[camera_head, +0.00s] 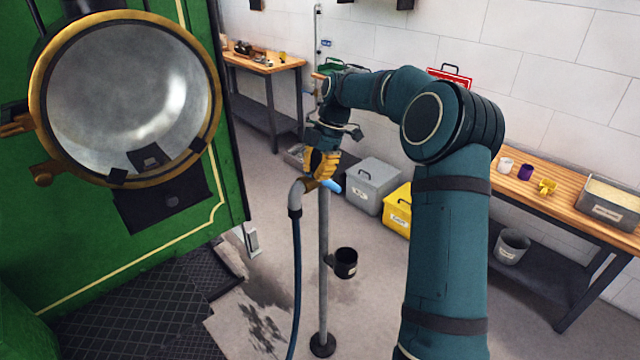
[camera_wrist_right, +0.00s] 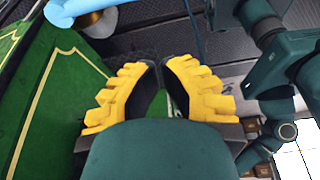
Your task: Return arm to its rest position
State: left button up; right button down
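My right arm, dark teal, reaches up and bends over at the elbow (camera_head: 437,122) in the head view. Its right gripper (camera_head: 322,170) points down beside a grey stand pole (camera_head: 323,240). The yellow fingers also show in the right wrist view (camera_wrist_right: 161,66), with a narrow gap between the tips and nothing visible held. A grey hose nozzle (camera_head: 296,196) with a light blue part (camera_head: 331,186) sits just below the fingers. The light blue part shows off to the upper left in the wrist view (camera_wrist_right: 65,12). My left gripper is in neither view.
A green tram front with a brass-rimmed round lamp (camera_head: 125,95) stands close on the left. A dark hose (camera_head: 297,285) hangs from the nozzle. A black cup (camera_head: 345,262) is on the pole. Grey (camera_head: 373,190) and yellow (camera_head: 397,212) boxes and a wooden bench (camera_head: 535,185) line the wall.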

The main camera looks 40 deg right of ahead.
jog(key=v, duration=0.3)
jog(key=w+v, duration=0.1)
jog(key=v, duration=0.1)
jog(key=shift+r+p, duration=0.2)
jog(key=shift+p, duration=0.1)
